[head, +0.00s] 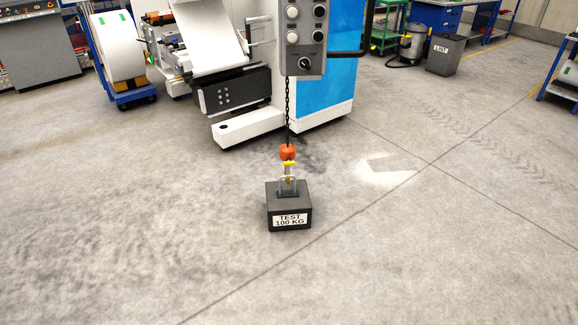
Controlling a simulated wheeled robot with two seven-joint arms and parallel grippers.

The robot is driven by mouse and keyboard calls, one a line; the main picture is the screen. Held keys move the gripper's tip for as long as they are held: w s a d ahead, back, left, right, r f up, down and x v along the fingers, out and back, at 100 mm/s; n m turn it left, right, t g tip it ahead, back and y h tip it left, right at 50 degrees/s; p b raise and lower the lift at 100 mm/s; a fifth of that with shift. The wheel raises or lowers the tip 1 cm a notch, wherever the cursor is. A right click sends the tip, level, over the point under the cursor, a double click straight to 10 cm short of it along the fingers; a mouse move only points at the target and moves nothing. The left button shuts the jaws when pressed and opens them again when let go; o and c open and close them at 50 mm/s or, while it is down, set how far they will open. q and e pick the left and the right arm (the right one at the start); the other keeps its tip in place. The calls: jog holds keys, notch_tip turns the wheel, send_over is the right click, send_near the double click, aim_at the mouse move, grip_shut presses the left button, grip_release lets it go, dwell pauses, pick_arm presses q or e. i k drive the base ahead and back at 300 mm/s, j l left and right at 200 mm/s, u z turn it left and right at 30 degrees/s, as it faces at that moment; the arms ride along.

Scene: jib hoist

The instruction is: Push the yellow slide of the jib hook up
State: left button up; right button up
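The jib hook hangs on a dark chain (288,112) in the middle of the head view. An orange block (288,152) sits at the chain's lower end. The small yellow slide (289,163) shows just below the orange block. Under it the hook meets the grey shackle (288,184) on top of a black test weight (289,207), labelled "TEST 100 KG", on the floor. The slide is too small to tell its exact position on the hook. Neither of my grippers is in view.
A grey control pendant (304,45) with buttons and a knob hangs above, partly over the chain's top. A white and blue machine (327,98) stands behind. A blue cart with a white roll (119,50) is at the left. The floor around the weight is clear.

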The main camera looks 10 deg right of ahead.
aim_at(288, 163)
jog(key=i+j+u, duration=0.1)
jog(key=i, duration=1.1)
jog(key=i+j+u, duration=0.15)
jog(key=i, duration=1.05)
